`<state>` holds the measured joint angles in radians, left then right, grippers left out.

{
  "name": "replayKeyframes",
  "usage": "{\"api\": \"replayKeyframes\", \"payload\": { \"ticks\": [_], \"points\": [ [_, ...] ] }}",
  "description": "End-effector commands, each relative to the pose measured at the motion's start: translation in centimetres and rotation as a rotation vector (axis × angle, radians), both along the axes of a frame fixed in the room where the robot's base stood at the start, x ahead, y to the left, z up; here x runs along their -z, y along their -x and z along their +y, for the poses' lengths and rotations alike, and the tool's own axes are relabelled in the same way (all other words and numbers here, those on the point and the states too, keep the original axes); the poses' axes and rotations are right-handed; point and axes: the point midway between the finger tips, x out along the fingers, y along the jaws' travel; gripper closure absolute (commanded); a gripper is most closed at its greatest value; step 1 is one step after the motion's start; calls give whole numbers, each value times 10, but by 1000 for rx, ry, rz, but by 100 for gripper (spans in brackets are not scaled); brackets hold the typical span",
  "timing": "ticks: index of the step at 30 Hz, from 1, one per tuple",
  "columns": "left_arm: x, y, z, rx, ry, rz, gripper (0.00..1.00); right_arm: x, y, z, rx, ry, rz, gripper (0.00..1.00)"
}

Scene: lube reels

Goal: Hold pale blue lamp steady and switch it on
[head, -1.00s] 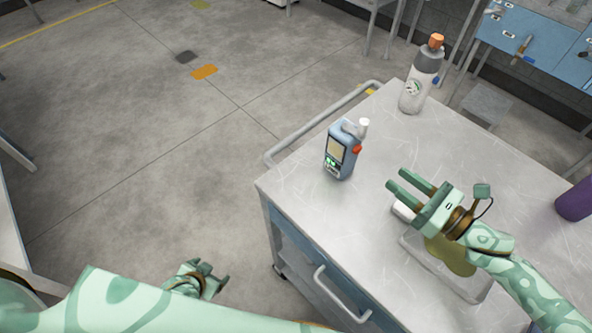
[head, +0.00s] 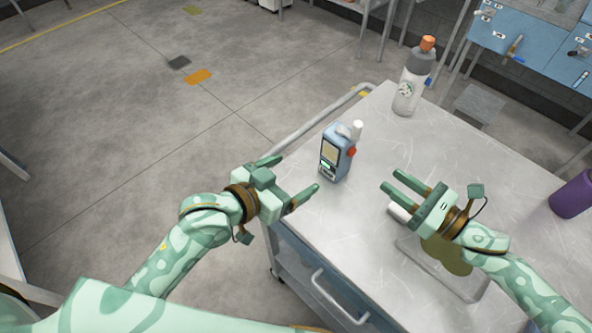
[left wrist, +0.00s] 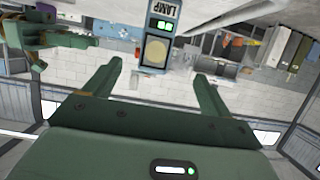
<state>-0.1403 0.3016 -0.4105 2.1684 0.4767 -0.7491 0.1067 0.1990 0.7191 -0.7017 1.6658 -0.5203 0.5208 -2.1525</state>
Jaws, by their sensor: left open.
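The pale blue lamp (head: 328,169) stands upright on the metal trolley top (head: 440,165), near its left edge. It has a pale front panel, a small green display, a white knob on top and a red-orange part on its right side. In the left wrist view the lamp (left wrist: 157,50) appears upside down, ahead and between the finger directions, with a LAMP label. My left gripper (head: 299,172) is open and empty, just left of the lamp, apart from it. My right gripper (head: 390,179) is open and empty, right of the lamp, its fingers towards it.
A bottle with an orange cap (head: 408,85) stands behind the lamp, and a purple cylinder (head: 573,195) is at the right. A shallow tray (head: 465,290) and a white object (head: 399,212) lie under my right gripper. A rail (head: 300,130) runs along the trolley's left side.

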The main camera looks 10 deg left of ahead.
Motion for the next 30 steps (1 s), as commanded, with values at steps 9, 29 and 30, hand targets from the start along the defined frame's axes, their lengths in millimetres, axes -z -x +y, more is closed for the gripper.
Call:
{"api": "replayKeyframes", "payload": {
  "ticks": [9, 29, 30],
  "points": [
    [14, -36, -28, 7, 6, 2, 16, 0, 0, 0, 0, 0, 0, 64],
    [54, -124, -87, 8, 5, 2, 16, 0, 0, 0, 0, 0, 0, 64],
    [54, -124, -87, 8, 5, 2, 16, 0, 0, 0, 0, 0, 0, 64]
  ]
}}
